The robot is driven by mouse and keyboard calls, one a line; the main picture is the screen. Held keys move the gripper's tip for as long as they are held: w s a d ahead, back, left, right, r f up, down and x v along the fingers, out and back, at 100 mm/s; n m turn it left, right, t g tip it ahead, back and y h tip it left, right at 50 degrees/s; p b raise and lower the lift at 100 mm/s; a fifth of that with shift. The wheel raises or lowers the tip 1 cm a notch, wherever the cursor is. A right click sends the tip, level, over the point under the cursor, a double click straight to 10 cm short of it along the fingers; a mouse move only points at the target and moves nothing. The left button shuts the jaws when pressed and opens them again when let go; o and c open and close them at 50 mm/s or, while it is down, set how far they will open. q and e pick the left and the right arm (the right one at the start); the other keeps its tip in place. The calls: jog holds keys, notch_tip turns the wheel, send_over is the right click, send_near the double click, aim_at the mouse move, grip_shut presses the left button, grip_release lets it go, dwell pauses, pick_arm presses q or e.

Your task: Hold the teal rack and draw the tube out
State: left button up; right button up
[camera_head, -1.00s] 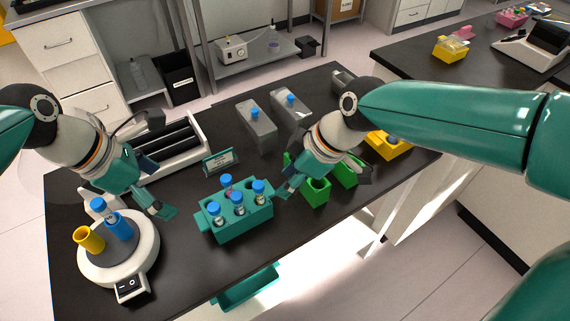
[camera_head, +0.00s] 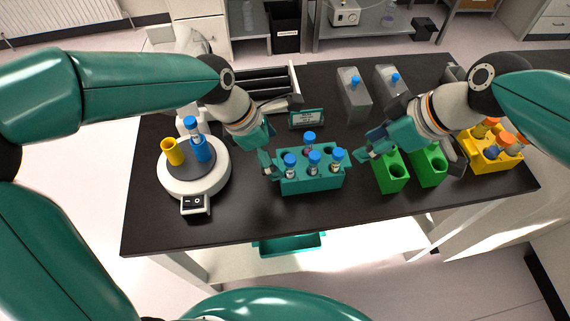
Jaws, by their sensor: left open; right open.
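The teal rack (camera_head: 312,183) stands on the black bench in the middle of the view. Several blue-capped tubes stand in it: one at the back (camera_head: 309,139) and a front row with a left tube (camera_head: 290,161), a middle tube (camera_head: 314,159) and a right tube (camera_head: 337,157). At least one hole at the back right looks empty. My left gripper (camera_head: 270,160) is open at the rack's left end, very close to it; I cannot tell if it touches. My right gripper (camera_head: 368,146) is open and empty, right of the rack and apart from it.
A white mixer (camera_head: 194,182) with yellow and blue holders stands left. Green blocks (camera_head: 392,181) and a yellow rack (camera_head: 498,162) with tubes stand right. Grey holders (camera_head: 353,95) and a small sign (camera_head: 306,119) are behind. A teal bin (camera_head: 289,245) lies below the front edge.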

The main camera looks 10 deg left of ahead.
aim_at(283, 164)
pick_arm(q)
jog(key=x, duration=0.6)
jog(key=shift+f, duration=0.25)
jog(key=shift+w, duration=0.1)
jog(key=c, duration=1.5)
jog(key=shift+o, duration=0.2)
